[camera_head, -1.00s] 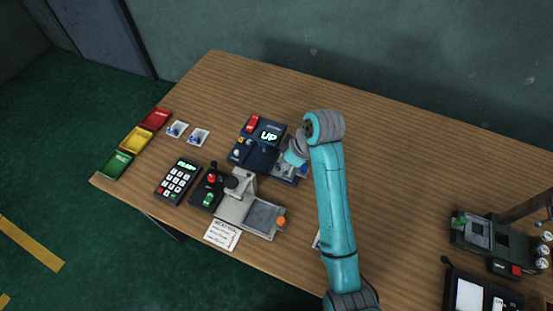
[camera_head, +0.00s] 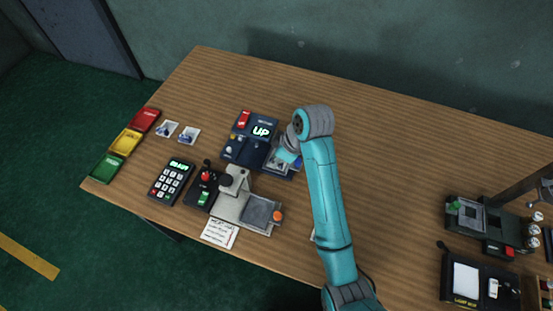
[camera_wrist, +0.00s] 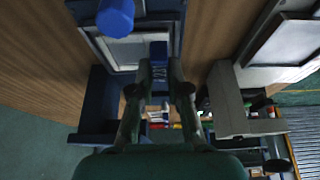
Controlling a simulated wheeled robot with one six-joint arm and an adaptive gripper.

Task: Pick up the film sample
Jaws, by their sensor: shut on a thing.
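My gripper (camera_wrist: 160,92) reaches down at the right side of the dark blue device (camera_head: 234,150) with a lit "UP" display. It is shut on a narrow dark blue tab in the wrist view, which looks like the handle of the film sample (camera_wrist: 158,70). A pale framed panel (camera_wrist: 124,52) lies just beyond the fingers, partly under a blue cylinder (camera_wrist: 115,18). In the head view my arm covers the fingertips and part of that side of the device. I cannot tell whether the sample is lifted clear.
Red, yellow (camera_head: 126,142) and green trays line the left edge. A keypad (camera_head: 171,181), a joystick box (camera_head: 203,188) and a microscope-like stand (camera_head: 240,199) are in front. The back of the table is clear.

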